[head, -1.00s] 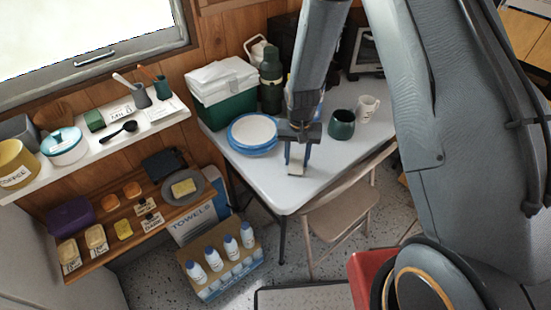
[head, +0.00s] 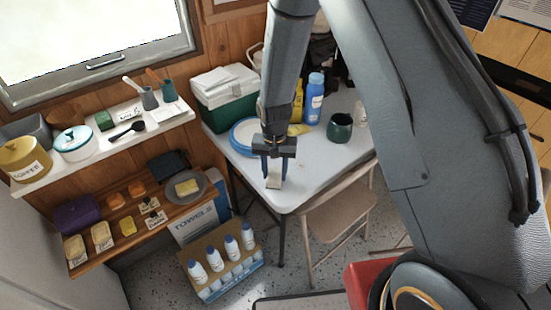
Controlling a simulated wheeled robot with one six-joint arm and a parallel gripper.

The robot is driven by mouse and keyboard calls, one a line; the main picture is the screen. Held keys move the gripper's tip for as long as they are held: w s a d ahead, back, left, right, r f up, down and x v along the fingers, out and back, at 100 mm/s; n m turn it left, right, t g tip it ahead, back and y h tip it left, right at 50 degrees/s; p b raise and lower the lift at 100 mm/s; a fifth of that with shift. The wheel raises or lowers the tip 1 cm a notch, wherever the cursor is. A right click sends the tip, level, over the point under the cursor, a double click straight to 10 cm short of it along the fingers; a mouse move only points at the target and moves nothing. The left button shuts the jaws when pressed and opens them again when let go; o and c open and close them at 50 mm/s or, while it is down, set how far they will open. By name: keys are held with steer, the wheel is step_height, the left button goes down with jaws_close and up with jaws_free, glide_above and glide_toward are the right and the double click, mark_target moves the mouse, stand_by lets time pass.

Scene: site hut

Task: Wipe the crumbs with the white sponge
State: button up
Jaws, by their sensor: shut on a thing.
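My gripper (head: 273,176) is over the front left part of the grey-white table (head: 308,183). Its two blue fingers are shut on a small pale block, the white sponge (head: 273,183), which points down at the tabletop. I cannot tell whether the sponge touches the table. I cannot make out any crumbs; they may be too small to see or hidden by my gripper and arm.
Blue-rimmed plates (head: 240,138) stand close behind my gripper, partly hidden. A green cup (head: 340,127), a blue bottle (head: 314,98) and a green-and-white cooler (head: 227,97) are farther back. A folding chair (head: 338,222) stands at the table's front right side.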

steer(key=shift+r+p, duration=2.2)
steer(key=shift+r, duration=1.95)
